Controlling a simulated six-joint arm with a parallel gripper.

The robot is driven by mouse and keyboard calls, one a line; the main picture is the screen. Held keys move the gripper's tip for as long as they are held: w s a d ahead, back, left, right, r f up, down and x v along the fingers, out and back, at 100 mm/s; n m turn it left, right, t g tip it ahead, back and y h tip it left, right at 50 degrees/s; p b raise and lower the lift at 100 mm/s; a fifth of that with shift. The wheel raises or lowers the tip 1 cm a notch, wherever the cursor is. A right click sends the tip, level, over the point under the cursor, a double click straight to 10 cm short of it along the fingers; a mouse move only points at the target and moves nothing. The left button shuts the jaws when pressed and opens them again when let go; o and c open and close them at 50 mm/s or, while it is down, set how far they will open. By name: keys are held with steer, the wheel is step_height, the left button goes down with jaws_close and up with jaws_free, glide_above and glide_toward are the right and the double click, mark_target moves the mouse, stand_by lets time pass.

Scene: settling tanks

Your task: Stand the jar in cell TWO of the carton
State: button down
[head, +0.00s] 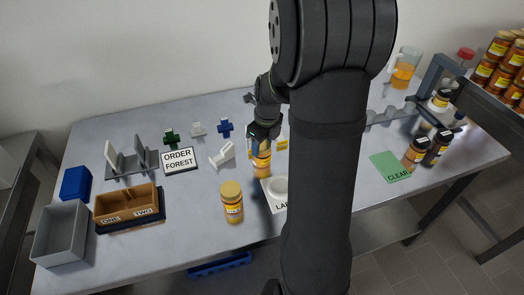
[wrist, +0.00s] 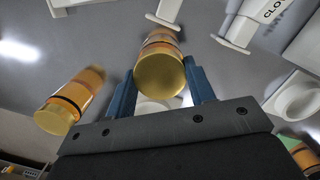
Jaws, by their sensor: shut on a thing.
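The brown carton (head: 127,207) stands at the left of the table. Its cells are labelled ONE and TWO, TWO at the right, and both look empty. My gripper (head: 262,146) is shut on an amber jar (head: 262,163) with a gold lid, near the middle of the table. In the wrist view the jar (wrist: 160,72) sits between the two blue fingers (wrist: 160,85). I cannot tell whether its base touches anything. A second amber jar with a gold lid (head: 232,203) stands upright on the table between carton and gripper; it also shows in the wrist view (wrist: 70,102).
A white labelled stand (head: 268,197) is near my gripper. A green CLEAR mat (head: 388,165) lies right.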

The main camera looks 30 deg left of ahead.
step_height(320, 180, up, 4)
steer(key=shift+r, duration=0.1)
steer(key=w+d+r, duration=0.1)
steer(key=d+r, duration=0.6)
steer(key=d, duration=0.5)
steer(key=n+g+h, duration=0.1)
steer(key=n+g, duration=0.1)
steer(key=n, duration=1.6)
glide_toward(136, 187)
steer(key=s+d+r, duration=0.2)
steer(key=s+d, duration=0.1)
step_height(136, 187, down, 8)
steer(key=shift+r, duration=0.15)
